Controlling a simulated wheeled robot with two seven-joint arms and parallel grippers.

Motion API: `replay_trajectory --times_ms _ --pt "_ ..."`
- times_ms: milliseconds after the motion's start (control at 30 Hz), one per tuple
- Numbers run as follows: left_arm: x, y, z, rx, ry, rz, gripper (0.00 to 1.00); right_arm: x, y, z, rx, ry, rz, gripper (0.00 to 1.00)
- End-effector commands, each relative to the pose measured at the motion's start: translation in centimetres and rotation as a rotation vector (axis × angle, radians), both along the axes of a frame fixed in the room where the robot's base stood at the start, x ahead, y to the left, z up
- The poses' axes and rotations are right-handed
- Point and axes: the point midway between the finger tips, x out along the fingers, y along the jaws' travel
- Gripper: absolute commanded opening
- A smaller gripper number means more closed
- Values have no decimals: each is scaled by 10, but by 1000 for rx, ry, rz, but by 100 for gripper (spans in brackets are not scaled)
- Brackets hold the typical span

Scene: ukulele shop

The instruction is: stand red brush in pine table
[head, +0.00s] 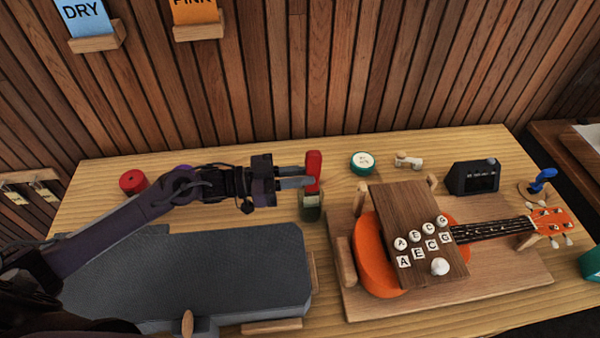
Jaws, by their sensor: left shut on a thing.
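The red brush (314,165) is upright between the fingers of my left gripper (312,183), which is shut on it. The gripper reaches in from the left, near the back middle of the pine table (440,148). A dark green, glassy block or jar (311,208) shows directly below the red piece. I cannot tell whether the brush touches it or is only in front of or above it. The brush's lower end is hidden. My right gripper is not in view.
A dark grey padded rest (200,270) fills the left front. An orange ukulele (376,262) lies in a wooden cradle, a board with lettered knobs across it. A red round tin (133,181), green tin (362,162), black device (474,177) and blue-topped item (543,179) stand behind.

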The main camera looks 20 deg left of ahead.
Motion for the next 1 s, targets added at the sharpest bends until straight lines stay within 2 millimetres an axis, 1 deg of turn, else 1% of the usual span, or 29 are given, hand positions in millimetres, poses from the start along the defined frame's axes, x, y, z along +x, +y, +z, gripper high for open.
replay_trajectory --times_ms 267,300,467,767,867,1000 --pt "0 0 -1 0 0 0 0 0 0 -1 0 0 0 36" --pt "0 0 -1 0 0 0 19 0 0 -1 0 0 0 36" --pt "0 0 -1 0 0 0 40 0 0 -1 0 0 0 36" --pt "-1 2 -2 1 0 1 41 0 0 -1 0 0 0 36" --pt "-4 11 -4 4 2 3 41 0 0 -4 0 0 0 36" --pt "-14 32 -5 4 3 1 41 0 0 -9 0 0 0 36"
